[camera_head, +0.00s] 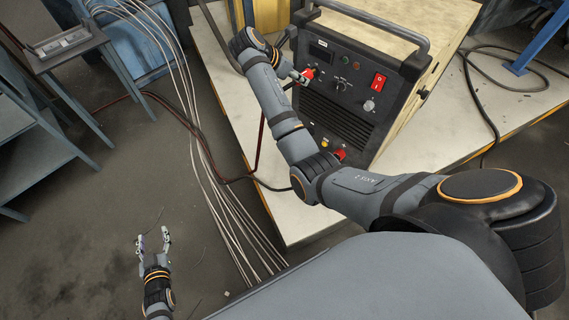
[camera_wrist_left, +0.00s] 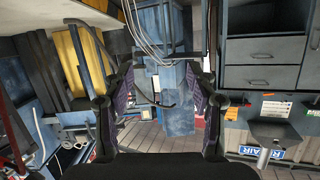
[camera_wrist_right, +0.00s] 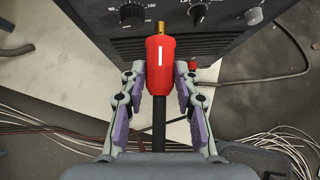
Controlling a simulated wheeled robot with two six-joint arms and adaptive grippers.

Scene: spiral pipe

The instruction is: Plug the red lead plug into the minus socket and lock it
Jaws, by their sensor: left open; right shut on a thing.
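The red lead plug (camera_wrist_right: 159,75) is between the fingers of my right gripper (camera_wrist_right: 160,88), which is shut on it. Its brass tip (camera_wrist_right: 161,27) points toward the machine's panel, and its black cable runs back between the fingers. In the head view the plug (camera_head: 308,74) and right gripper (camera_head: 302,77) are in front of the upper panel of the welding machine (camera_head: 345,75). Low on the panel are a yellow part (camera_head: 325,142) and a red part (camera_head: 340,153), partly behind my arm. I cannot make out which socket is minus. My left gripper (camera_head: 153,240) is open and empty, above the floor.
The machine stands on a pale table (camera_head: 305,222), with a red switch (camera_head: 378,82) and knobs on its panel. Pale cables (camera_head: 215,185) cross the floor between my left gripper and the table. A grey bench (camera_head: 40,140) stands at the left.

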